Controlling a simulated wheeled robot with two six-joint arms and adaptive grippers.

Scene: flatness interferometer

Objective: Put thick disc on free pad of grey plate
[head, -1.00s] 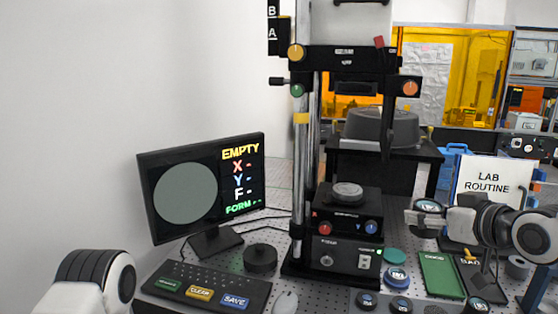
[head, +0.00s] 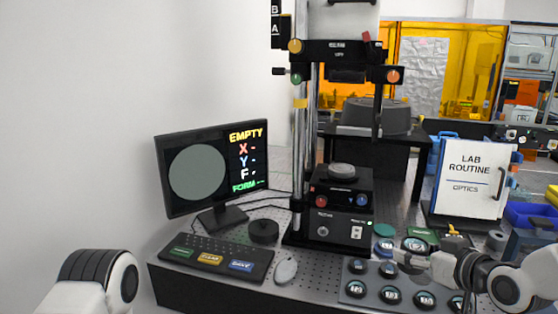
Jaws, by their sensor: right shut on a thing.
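My right gripper (head: 412,258) comes in from the right and is shut on a round disc (head: 415,244), taken as the thick disc, with a pale top and dark rim. It holds the disc near the back edge of the grey plate (head: 373,283); the gap below is hard to judge. The plate lies at the bench front and carries several dark round discs or pads with pale tops. My gripper and arm hide its back right part, so I cannot tell which pad is free. My left gripper is out of view; only part of the left arm shows.
A blue-rimmed disc (head: 384,245) and a teal round piece (head: 384,230) lie behind the plate. The black interferometer (head: 340,205) stands left of them. A mouse (head: 286,270), keyboard (head: 214,258) and dark puck (head: 263,231) lie further left. A white Lab Routine board (head: 470,178) stands behind.

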